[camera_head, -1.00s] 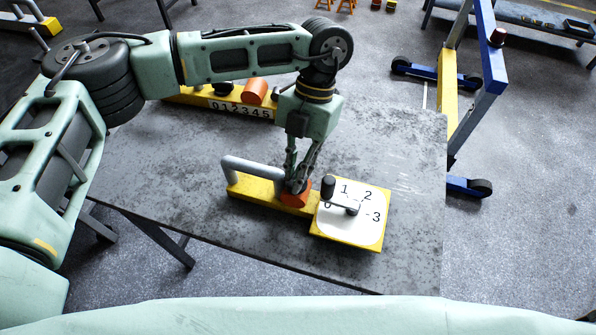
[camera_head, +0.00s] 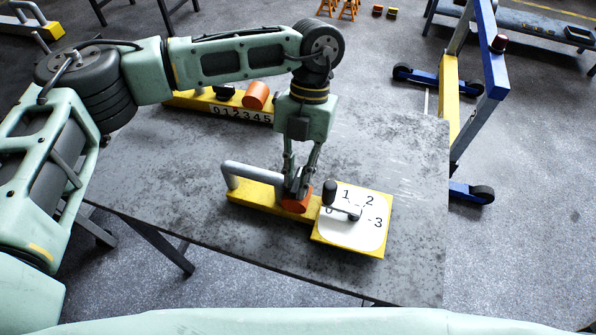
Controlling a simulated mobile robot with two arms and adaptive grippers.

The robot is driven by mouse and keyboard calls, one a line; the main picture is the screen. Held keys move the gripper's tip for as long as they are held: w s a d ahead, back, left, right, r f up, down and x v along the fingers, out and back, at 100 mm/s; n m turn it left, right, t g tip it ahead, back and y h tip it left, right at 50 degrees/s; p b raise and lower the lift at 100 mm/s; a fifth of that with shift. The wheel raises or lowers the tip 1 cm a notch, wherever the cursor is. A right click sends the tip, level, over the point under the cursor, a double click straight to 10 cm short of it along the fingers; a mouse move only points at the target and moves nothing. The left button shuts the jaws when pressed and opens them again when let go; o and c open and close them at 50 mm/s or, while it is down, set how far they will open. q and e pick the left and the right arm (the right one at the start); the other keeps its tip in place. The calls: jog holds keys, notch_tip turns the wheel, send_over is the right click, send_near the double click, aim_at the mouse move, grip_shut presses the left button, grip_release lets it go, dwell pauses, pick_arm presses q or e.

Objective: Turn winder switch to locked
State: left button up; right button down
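The winder (camera_head: 262,200) is a yellow bar lying on the grey table, with a grey handle (camera_head: 258,171) at its left. A white dial plate (camera_head: 355,228) with numbers and a dark crank (camera_head: 342,206) is at its right end. The orange switch (camera_head: 297,208) sits on the bar just left of the dial. My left gripper (camera_head: 298,190) points down, with its fingertips close together right at the switch and partly hiding it. Whether they grip it or only touch it is unclear. My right gripper is not in view.
A second yellow device (camera_head: 190,99) with a number strip and an orange knob (camera_head: 256,95) lies at the back of the table (camera_head: 180,185). A blue and yellow frame (camera_head: 490,75) stands beyond the right edge. The table's right side is clear.

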pick_arm(q)
jog(key=shift+o, duration=1.2)
jog(key=v, duration=1.2)
